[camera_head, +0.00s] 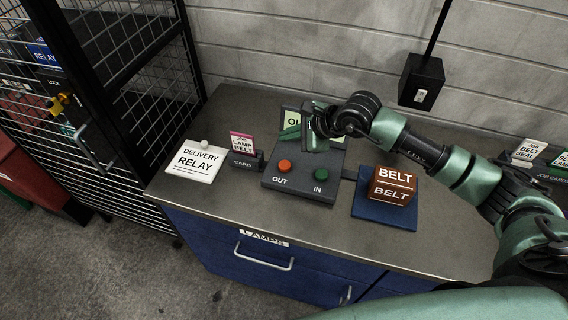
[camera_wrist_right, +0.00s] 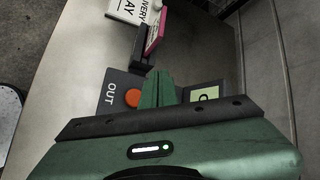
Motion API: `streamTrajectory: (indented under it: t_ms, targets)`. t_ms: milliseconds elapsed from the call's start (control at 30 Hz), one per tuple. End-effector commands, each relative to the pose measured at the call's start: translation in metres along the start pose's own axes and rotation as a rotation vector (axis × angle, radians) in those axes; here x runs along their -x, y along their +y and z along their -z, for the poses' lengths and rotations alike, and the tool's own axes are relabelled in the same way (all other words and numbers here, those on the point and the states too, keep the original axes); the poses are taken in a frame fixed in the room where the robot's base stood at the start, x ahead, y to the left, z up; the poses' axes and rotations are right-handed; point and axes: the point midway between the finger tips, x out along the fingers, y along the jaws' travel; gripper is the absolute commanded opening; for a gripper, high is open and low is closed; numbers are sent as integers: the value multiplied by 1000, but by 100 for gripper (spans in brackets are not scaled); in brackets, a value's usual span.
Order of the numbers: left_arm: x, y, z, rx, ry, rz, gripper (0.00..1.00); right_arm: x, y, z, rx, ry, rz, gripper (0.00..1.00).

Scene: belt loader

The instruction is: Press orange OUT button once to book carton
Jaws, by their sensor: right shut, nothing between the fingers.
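The orange OUT button (camera_head: 284,165) sits on the left of a dark control box (camera_head: 300,183) on the counter. A green IN button (camera_head: 321,174) is on its right. My right gripper (camera_head: 291,134) is shut and empty, above the back part of the box, behind the buttons in the head view. In the right wrist view the orange button (camera_wrist_right: 133,97) shows just left of the closed green fingers (camera_wrist_right: 157,88), not visibly touched. A brown carton marked BELT (camera_head: 394,186) rests on a blue pad (camera_head: 368,212) right of the box. My left gripper is not in view.
A job card in a holder (camera_head: 245,158) stands left of the box, beside a white DELIVERY RELAY card (camera_head: 196,161). A display behind the buttons is partly hidden by my gripper. A black mesh cage (camera_head: 150,110) borders the counter's left. The front counter strip is clear.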

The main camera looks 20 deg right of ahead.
Motion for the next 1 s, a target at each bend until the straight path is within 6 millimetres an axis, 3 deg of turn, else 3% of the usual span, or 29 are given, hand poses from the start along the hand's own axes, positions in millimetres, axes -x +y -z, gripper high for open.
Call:
streamTrajectory:
  t_ms: [433, 533, 1000]
  targets:
    - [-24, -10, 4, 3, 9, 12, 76, -41, 30, 30, -1, 1, -2, 0]
    - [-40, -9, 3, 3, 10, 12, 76, -52, 38, 38, 0, 0, 0, 0]
    - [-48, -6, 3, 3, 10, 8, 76, -57, 42, 42, 0, 0, 0, 0]
